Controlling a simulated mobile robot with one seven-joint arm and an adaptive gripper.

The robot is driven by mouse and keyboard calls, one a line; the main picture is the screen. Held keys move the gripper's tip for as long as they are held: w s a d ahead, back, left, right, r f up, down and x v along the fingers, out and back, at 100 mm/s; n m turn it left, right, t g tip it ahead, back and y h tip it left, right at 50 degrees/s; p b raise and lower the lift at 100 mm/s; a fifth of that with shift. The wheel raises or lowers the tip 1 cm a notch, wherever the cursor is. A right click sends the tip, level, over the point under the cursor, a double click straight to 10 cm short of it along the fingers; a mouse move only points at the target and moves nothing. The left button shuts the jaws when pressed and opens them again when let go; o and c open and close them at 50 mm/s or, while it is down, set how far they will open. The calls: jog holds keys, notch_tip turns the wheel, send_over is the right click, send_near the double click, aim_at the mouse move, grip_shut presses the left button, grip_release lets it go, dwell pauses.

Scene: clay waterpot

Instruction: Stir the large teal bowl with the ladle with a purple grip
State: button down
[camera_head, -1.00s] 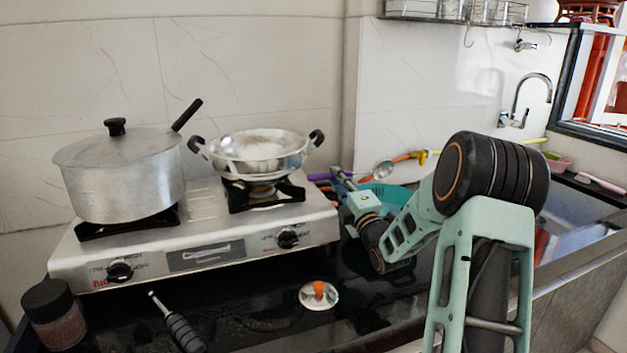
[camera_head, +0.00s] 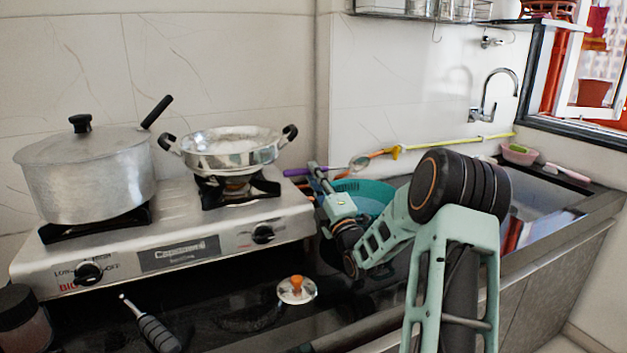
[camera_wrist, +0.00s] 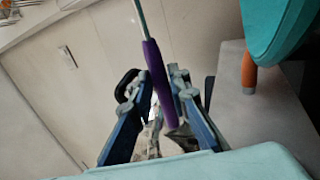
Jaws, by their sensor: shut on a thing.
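The ladle's purple grip (camera_wrist: 158,75) is between the two fingers of my gripper (camera_wrist: 160,85) in the wrist view, with its thin pale stem running up out of frame. In the head view the purple grip (camera_head: 296,172) sticks out left of my gripper (camera_head: 317,178). A silver ladle head (camera_head: 360,163) shows to the right; I cannot tell for sure that it joins this grip. The large teal bowl (camera_head: 372,189) is just right of and behind my gripper, partly hidden by my arm. The bowl (camera_wrist: 285,35) also shows at the wrist view's upper right.
A gas stove with a lidded pot (camera_head: 85,180) and a steel pan (camera_head: 230,155) stands at left. An orange handle (camera_wrist: 249,72) lies beside the bowl. A small lid (camera_head: 297,291) and a black-handled tool (camera_head: 158,332) lie in front. The sink is at right.

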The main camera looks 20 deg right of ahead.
jog(key=shift+s+t+b, duration=0.15)
jog(key=shift+t+b, duration=0.55)
jog(key=shift+b, duration=0.1)
dwell(1.0)
notch_tip(320, 180, up, 3)
jog(key=g+p, duration=0.1)
jog(key=p, duration=0.3)
jog(key=shift+r+g, duration=0.15)
jog(key=shift+g, duration=0.25)
